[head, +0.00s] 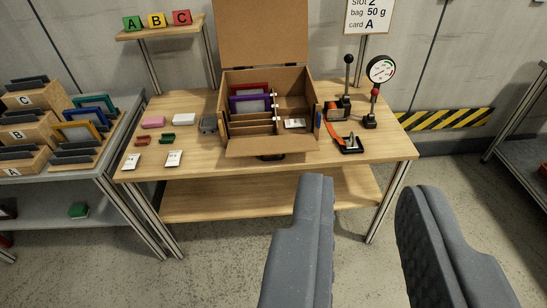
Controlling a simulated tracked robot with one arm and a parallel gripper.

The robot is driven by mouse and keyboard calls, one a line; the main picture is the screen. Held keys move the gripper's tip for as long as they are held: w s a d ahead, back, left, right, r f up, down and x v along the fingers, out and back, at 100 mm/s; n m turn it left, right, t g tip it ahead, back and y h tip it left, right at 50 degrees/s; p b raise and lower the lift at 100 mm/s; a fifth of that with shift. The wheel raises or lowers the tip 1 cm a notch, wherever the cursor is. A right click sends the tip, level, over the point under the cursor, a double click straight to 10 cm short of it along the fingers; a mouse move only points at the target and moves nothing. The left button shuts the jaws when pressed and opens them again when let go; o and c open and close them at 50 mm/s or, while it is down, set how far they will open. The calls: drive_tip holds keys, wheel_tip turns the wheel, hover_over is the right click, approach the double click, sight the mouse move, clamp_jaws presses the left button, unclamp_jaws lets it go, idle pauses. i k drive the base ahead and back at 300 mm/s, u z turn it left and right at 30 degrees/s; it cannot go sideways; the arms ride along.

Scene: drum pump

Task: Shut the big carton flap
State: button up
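The brown carton (322,118) stands open on the wooden table. Its big flap (262,32) stands upright at the back, hinged at the carton's rear edge, its top cut off by the picture. A smaller front flap (268,147) lies folded outward toward the table's front edge. My gripper (368,190) is open and empty in the foreground. Its two grey fingers are wide apart, in front of the table and right of the carton, touching nothing.
Small blocks and cards lie at left. A lettered shelf (160,31) is behind; a rack (113,167) stands left. Floor in front is clear.

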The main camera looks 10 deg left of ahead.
sight(261, 146)
drive_tip(key=z, duration=0.05)
drive_tip(key=i, duration=1)
drive_tip(key=u, duration=0.05)
